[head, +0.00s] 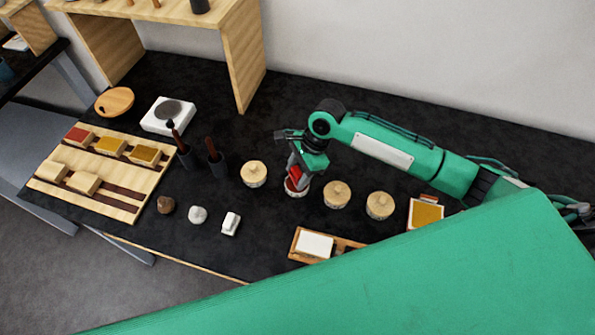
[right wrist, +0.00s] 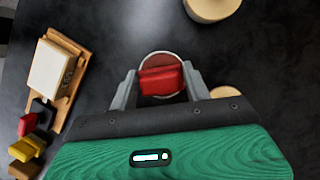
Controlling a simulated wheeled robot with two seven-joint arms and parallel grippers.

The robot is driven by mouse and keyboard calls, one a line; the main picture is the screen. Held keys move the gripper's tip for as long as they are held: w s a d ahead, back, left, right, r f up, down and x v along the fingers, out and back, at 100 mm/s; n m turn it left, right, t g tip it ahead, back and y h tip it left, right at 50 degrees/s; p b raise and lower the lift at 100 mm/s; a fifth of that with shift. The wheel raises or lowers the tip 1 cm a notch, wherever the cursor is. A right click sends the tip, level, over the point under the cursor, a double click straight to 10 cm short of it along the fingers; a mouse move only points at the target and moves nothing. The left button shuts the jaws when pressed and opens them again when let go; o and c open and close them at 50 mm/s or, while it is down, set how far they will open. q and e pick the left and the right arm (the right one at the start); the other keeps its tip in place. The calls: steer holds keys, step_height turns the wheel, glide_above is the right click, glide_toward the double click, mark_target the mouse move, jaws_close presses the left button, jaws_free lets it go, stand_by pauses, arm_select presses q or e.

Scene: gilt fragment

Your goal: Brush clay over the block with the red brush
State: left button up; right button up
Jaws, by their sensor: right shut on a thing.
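The red brush (right wrist: 162,79) is held between the two fingers of my right gripper (right wrist: 160,88). In the head view this gripper (head: 298,172) points down over a small round open pot (head: 294,193). The pot's rim (right wrist: 146,62) shows around the brush in the right wrist view; whether the brush touches the contents is hidden. The white block (head: 315,245) rests in a wooden tray (head: 293,250), nearer the front edge and apart from the brush. The block (right wrist: 52,70) also shows at the left of the right wrist view. My left gripper is not in view.
Lidded round pots (head: 254,174) stand on both sides of the open pot. Two dark cups with tools (head: 217,163), a pale board with blocks (head: 50,190) and small stones (head: 197,214) are at left. Red and yellow pieces (right wrist: 28,145) lie near the tray. My green part hides the front right.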

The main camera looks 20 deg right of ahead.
mark_target(297, 171)
steer(key=shift+f, duration=0.5)
stand_by(0.6)
steer(key=shift+s+f+p, duration=0.1)
steer(key=shift+f+p, duration=0.05)
steer(key=shift+p, duration=0.7)
stand_by(2.5)
step_height(297, 171, up, 7)
steer(key=p, duration=1)
stand_by(0.5)
stand_by(0.4)
